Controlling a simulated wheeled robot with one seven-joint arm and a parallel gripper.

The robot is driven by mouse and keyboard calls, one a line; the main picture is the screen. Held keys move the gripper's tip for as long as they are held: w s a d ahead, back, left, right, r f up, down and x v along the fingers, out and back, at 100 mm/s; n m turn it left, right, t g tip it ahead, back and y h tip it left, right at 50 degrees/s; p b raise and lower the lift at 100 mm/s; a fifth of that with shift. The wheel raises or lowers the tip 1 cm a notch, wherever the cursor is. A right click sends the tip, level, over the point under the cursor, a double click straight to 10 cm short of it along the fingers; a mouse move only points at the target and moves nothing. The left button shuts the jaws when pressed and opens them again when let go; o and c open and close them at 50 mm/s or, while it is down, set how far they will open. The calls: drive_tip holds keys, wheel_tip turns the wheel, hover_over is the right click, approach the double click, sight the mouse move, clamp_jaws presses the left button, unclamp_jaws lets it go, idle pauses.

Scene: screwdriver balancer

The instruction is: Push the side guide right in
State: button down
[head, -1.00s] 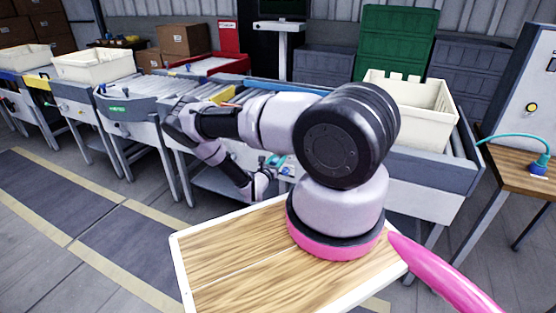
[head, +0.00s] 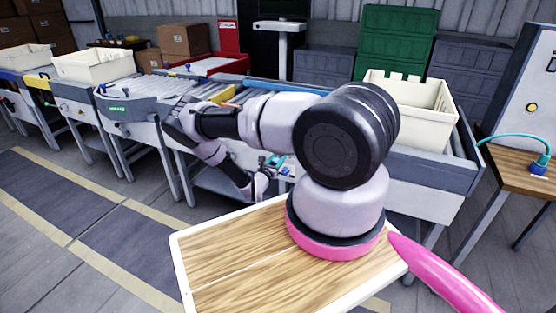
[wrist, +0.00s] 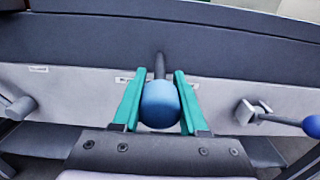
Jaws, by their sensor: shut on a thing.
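In the wrist view, my gripper (wrist: 160,103) has its two green fingers on either side of a blue ball knob (wrist: 159,104) and is shut on it. The knob sits on the end of a dark rod (wrist: 159,64) that runs into the conveyor's side panel. In the head view, my gripper (head: 274,162) is low at the conveyor's near side, with the knob too small to make out. A yellow bar (head: 222,96) lies along the conveyor bed, partly behind my arm. Whether it joins the rod is hidden.
A second blue knob (wrist: 312,126) on a rod with a metal bracket is at the right in the wrist view. A grey fitting (wrist: 18,106) is at the left. A cream bin (head: 410,108) stands on the conveyor's right end. The floor (head: 80,215) in front is clear.

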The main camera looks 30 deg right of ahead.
sight(273, 164)
drive_tip(key=x, duration=0.7)
drive_tip(key=shift+c, duration=2.2)
unclamp_jaws()
drive_tip(key=v, duration=1.1)
